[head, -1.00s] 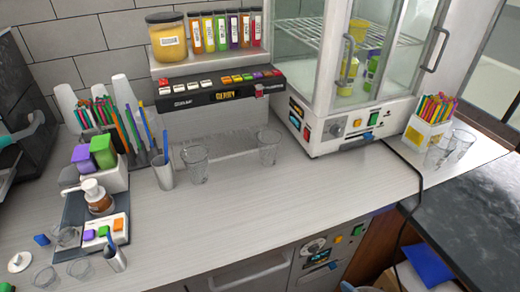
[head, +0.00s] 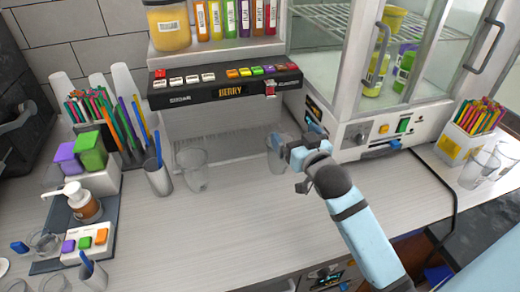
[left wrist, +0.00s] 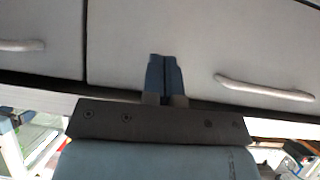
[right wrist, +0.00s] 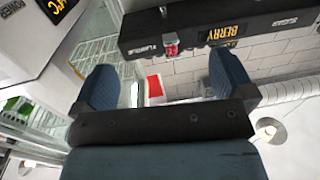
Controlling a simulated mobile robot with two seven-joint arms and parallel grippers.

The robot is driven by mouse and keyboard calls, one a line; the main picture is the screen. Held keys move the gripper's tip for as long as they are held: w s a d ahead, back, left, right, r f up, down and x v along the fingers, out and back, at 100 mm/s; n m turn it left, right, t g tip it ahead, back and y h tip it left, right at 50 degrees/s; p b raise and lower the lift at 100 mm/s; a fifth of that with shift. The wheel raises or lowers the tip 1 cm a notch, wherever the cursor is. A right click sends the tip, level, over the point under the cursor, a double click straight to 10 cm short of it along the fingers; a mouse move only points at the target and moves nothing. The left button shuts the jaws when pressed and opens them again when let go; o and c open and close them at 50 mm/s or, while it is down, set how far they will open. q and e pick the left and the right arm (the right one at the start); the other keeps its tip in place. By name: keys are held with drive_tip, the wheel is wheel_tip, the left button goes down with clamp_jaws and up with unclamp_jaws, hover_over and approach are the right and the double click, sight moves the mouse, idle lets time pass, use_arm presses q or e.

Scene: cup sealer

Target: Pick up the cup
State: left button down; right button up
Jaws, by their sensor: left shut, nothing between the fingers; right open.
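Two clear empty cups stand upright on the counter below the dispenser: a left cup (head: 192,170) and a right cup (head: 273,162). My right gripper (head: 303,142) is at the right cup in the head view and covers part of it. I cannot tell if it touches the cup. In the right wrist view, the fingers of this gripper (right wrist: 158,82) are wide apart; no cup shows clearly between them. My left gripper (left wrist: 164,78) is shut and empty in front of pale drawer fronts in the left wrist view. It is outside the head view.
The berry dispenser (head: 225,83) stands behind the cups, and a glass-fronted cabinet (head: 350,70) is close on the right. More clear cups (head: 480,168) stand far right. The front counter (head: 215,235) is clear.

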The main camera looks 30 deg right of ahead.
wheel_tip(320, 180, down, 7)
drive_tip(key=w+p, duration=0.1)
drive_tip(key=w, duration=0.6)
drive_tip(key=shift+w+d+f, duration=0.2)
drive_tip(key=shift+d+f, duration=0.1)
drive_tip(key=shift+d, duration=0.15)
drive_tip(key=c, duration=0.9)
